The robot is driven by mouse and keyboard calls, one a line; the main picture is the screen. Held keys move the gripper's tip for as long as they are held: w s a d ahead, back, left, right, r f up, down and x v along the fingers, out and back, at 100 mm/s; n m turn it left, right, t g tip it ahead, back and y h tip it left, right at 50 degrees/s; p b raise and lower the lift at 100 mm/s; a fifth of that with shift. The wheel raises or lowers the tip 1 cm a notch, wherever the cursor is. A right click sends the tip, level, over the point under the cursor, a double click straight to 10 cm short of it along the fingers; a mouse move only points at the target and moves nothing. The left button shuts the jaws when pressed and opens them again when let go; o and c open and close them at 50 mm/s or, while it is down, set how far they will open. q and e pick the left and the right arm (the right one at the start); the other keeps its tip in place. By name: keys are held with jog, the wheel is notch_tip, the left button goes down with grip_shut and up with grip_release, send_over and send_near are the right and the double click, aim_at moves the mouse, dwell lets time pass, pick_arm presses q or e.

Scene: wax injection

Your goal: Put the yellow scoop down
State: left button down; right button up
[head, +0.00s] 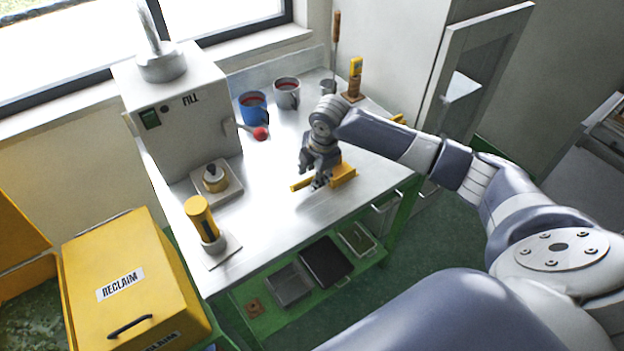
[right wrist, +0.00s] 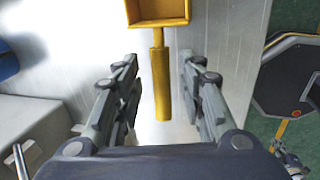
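The yellow scoop (head: 343,173) lies on the metal worktop, or very close to it, near the right front part. In the right wrist view its square pan (right wrist: 158,12) is at the top and its handle (right wrist: 161,85) points down the picture. My right gripper (head: 319,180) is over the scoop's handle. In the right wrist view the fingers of my right gripper (right wrist: 163,95) are spread, one on each side of the handle, with a visible gap on both sides. My left gripper is not in view.
The FILL machine (head: 180,110) with its red-knobbed lever (head: 260,133) stands at the left. A yellow cylinder (head: 201,216) and RECLAIM bin (head: 130,280) are front left. The worktop's middle front is clear.

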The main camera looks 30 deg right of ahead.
jog(key=v, duration=0.9)
jog(key=shift+b, duration=0.4)
jog(key=shift+a, duration=0.1)
jog(key=shift+a+f, duration=0.1)
